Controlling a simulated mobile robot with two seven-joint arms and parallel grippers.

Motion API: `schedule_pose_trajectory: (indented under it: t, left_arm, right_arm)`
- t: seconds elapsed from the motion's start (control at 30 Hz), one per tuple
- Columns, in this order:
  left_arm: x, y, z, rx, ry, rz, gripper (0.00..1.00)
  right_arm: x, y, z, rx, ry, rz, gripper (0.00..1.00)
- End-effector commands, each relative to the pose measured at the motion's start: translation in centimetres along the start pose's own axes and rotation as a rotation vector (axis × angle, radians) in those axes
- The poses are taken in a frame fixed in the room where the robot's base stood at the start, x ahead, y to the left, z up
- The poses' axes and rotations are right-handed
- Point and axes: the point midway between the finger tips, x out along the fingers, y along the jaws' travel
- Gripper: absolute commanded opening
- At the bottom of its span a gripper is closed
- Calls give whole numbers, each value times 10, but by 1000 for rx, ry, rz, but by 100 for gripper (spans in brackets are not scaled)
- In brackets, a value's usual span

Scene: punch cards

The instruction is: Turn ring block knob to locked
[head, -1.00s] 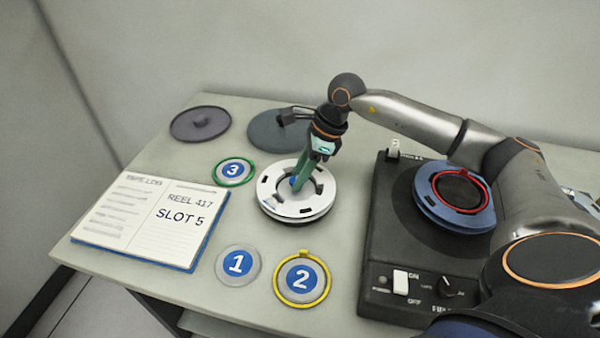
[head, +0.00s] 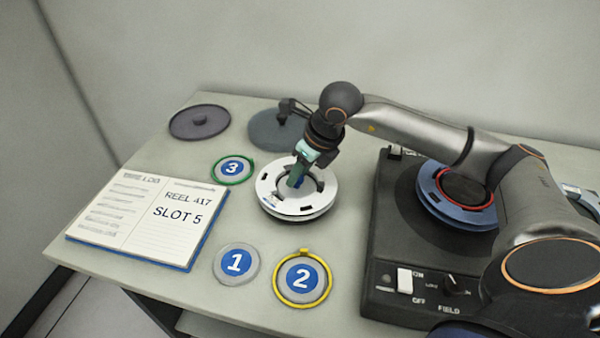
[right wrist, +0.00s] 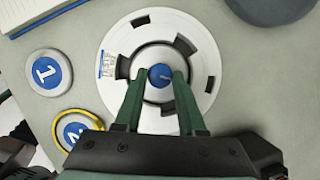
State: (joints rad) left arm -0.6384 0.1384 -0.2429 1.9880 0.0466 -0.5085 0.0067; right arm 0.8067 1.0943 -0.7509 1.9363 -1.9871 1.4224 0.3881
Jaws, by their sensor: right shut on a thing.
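The ring block is a white slotted disc (head: 268,203) on the table, with a grey centre and a small blue knob (right wrist: 160,76) in its middle. My right gripper (head: 298,180) reaches down onto it from above. In the right wrist view its two green fingers (right wrist: 160,84) are on either side of the blue knob and shut on it. A faint white mark shows on the knob, but I cannot read its setting. In the head view the fingers hide much of the knob. My left gripper is not in view.
A black device (head: 395,250) with a blue reel (head: 432,205) and red ring stands at right, under my right arm. Discs marked 1 (head: 237,264), 2 (head: 303,279) and 3 (head: 233,168) surround the white disc. An open log book (head: 150,220) lies left. Two dark lids (head: 200,122) (head: 268,132) lie behind.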

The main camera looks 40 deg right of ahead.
Motion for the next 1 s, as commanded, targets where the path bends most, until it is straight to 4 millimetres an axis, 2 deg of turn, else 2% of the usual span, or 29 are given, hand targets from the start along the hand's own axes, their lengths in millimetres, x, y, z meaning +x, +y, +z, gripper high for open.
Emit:
schedule_pose_trajectory:
  t: [0.53,0.57,0.8,1.0]
  left_arm:
    - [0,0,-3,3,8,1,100]
    - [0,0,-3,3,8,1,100]
    - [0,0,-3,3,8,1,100]
    - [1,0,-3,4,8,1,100]
  right_arm:
    - [0,0,0,26,0,-10,0]
    - [0,0,0,26,0,-10,40]
    - [0,0,0,25,1,-10,67]
    - [0,0,0,24,1,-10,69]
